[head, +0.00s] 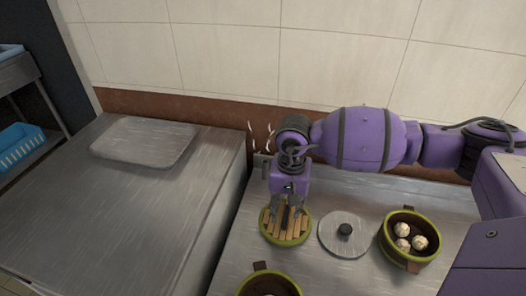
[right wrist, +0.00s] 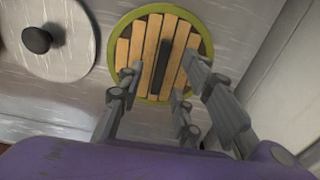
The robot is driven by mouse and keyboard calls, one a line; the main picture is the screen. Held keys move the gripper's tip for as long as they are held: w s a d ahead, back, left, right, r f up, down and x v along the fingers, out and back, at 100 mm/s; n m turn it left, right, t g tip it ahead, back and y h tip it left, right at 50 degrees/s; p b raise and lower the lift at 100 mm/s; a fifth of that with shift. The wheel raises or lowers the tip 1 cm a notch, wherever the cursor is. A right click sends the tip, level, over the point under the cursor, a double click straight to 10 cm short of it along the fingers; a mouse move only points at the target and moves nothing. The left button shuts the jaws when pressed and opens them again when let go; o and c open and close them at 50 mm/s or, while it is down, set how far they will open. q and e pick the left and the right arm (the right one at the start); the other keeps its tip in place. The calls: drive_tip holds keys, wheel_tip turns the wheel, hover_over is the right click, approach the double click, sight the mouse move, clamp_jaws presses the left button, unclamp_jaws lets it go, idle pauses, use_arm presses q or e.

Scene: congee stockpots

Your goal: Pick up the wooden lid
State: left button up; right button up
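The wooden lid (head: 271,230) is round, with wooden slats, a green rim and a dark bar handle. It lies flat on the metal counter at the middle of the head view, and in the right wrist view the lid (right wrist: 148,55) is at top centre. My right gripper (head: 287,212) is right over the lid, pointing down. Its fingers (right wrist: 165,77) are spread apart, on either side of the dark handle (right wrist: 162,66), with gaps between them and it. Whether the fingertips touch the slats I cannot tell. My left gripper is not in view.
A grey metal lid (head: 338,243) with a black knob lies just right of the wooden lid. A green-rimmed pot (head: 389,240) holding 3 pale buns stands farther right. Another green-rimmed pot (head: 293,283) is at the front edge.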

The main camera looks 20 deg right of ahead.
drive_tip(key=shift+f, duration=0.8)
clamp_jaws()
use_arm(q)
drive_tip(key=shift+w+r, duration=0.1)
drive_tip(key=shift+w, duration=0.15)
use_arm(e)
drive_tip(key=shift+r, duration=0.15)
